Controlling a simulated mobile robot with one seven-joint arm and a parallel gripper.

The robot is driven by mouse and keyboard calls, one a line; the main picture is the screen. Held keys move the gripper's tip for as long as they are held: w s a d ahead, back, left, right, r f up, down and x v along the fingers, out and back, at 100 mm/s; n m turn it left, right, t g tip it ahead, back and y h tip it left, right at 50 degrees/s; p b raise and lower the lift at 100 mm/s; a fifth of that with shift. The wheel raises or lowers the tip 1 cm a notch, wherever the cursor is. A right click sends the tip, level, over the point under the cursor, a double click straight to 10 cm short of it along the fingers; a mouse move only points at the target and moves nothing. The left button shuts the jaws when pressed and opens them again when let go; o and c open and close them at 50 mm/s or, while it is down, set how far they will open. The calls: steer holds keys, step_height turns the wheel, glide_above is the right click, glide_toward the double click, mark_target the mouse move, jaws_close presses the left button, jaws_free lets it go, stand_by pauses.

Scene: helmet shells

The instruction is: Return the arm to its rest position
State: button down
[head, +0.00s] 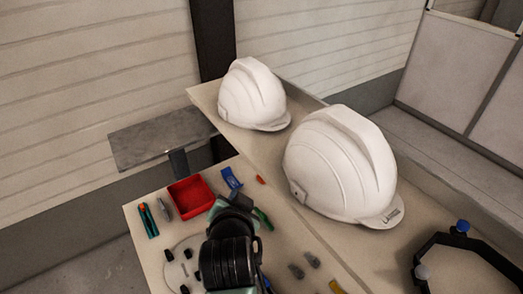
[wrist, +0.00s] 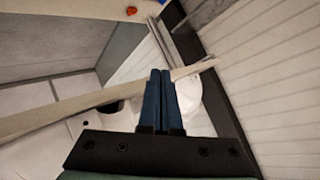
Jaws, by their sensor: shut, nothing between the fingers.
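My gripper (wrist: 160,78) shows in the wrist view with its two dark blue fingers together, shut and empty. My dark arm reaches up from the bottom middle of the head view over the workbench; the fingertips are not clear there. Two white helmet shells stand on the bench: a nearer one (head: 338,165) at the centre right and a farther one (head: 251,95) at the back. In the wrist view a white rounded shell (wrist: 187,98) lies partly hidden behind the fingers; I cannot tell which helmet it is.
A red bin (head: 190,196), green-and-orange pliers (head: 148,221), a blue tool (head: 231,178) and several small parts lie on the bench (head: 140,240) around my arm. A grey shelf (head: 158,138) juts out at left. A black frame with a blue knob (head: 462,226) stands at lower right.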

step_height(320, 180, up, 26)
steer(key=s+d+n+t+b, duration=0.1)
steer(key=d+n+t+b, duration=0.25)
steer(key=t, duration=0.55)
steer(key=s+d+r+n+t+b, duration=0.2)
steer(key=s+r+t, duration=0.4)
steer(key=s+r, duration=0.7)
step_height(320, 180, up, 2)
steer(key=shift+r+n+t+h+b, duration=0.2)
steer(key=shift+n+t+h+b, duration=0.15)
steer(key=shift+t+h+b, duration=0.05)
steer(key=shift+a+f, duration=0.1)
